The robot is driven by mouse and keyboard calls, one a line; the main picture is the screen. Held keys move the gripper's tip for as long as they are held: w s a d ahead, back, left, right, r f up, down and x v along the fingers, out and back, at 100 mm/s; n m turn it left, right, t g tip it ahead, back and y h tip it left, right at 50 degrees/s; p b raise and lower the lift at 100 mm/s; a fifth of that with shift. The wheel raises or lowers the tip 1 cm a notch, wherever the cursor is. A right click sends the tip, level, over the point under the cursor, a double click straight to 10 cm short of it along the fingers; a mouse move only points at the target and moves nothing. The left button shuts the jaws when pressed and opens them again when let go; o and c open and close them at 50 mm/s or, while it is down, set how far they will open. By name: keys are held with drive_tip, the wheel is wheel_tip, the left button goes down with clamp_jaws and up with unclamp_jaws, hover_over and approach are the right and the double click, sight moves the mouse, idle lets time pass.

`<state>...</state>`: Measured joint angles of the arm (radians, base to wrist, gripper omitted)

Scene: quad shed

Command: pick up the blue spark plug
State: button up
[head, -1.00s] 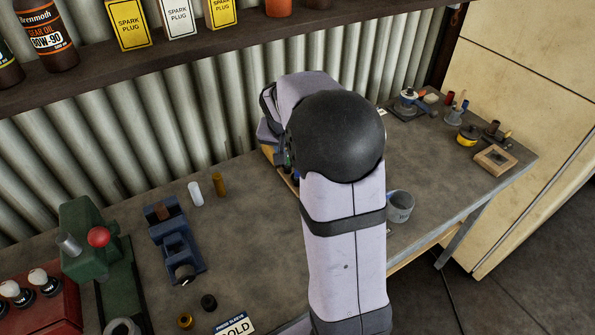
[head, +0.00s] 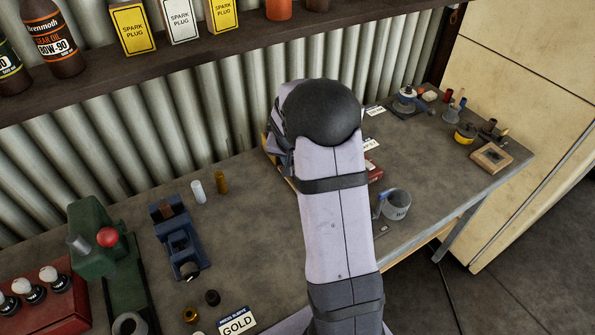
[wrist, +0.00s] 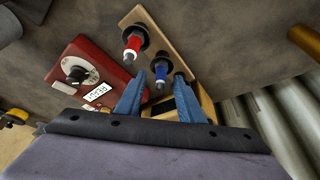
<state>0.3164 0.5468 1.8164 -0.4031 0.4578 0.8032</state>
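The blue spark plug (wrist: 161,71) stands in a black seat on a wooden rack (wrist: 187,62) in the wrist view. A red spark plug (wrist: 132,42) stands on the same rack, to its left. My gripper (wrist: 159,74) is open, its two blue fingers pointing toward the rack. In the picture the blue plug lies between the fingertips, with gaps on both sides. I cannot tell how far the fingertips are from it in depth. In the head view my arm hides the gripper and both plugs.
A red box with a dial (wrist: 90,68) sits close left of the rack. Corrugated wall (wrist: 285,125) is at the right. In the head view a grey cup (head: 397,205) stands right of my arm, and a blue vise-like block (head: 178,240) stands left.

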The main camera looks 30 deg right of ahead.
drive_tip(key=shift+f, duration=0.2)
drive_tip(key=shift+c, duration=0.7)
clamp_jaws()
drive_tip(key=shift+w+r, duration=0.1)
drive_tip(key=shift+r, duration=0.05)
wheel_tip(320, 180, up, 10)
drive_tip(key=b, duration=0.2)
drive_tip(key=shift+b, duration=0.3)
drive_tip(key=shift+d, duration=0.1)
